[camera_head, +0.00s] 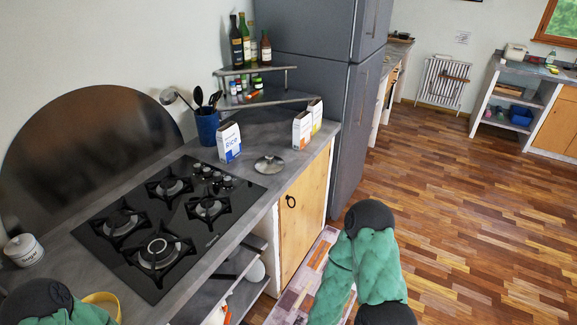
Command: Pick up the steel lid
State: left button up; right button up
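The steel lid (269,164) is round and shiny with a knob on top. It lies on the grey counter (292,172), right of the hob and near the counter's front edge. Nothing is touching it from above. My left arm shows only in the bottom left corner, and my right arm reaches in at the bottom, right of the counter. Both grippers are outside the picture, so whether they are open or shut is hidden.
A rice box (229,143) stands behind the lid, with two more boxes (302,130) (315,115) behind it to the right. A blue utensil pot (207,127) stands further back. The black gas hob (165,222) fills the counter's middle. The grey fridge (352,130) rises beyond the counter's end.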

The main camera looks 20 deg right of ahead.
aim_at(269, 163)
jog(key=z, duration=0.5)
jog(key=u, duration=0.75)
jog(key=i+l+u, duration=0.1)
jog(key=l+u, duration=1.35)
jog(key=k+l+u, duration=0.2)
jog(key=l+u, duration=0.25)
jog(key=l, duration=0.1)
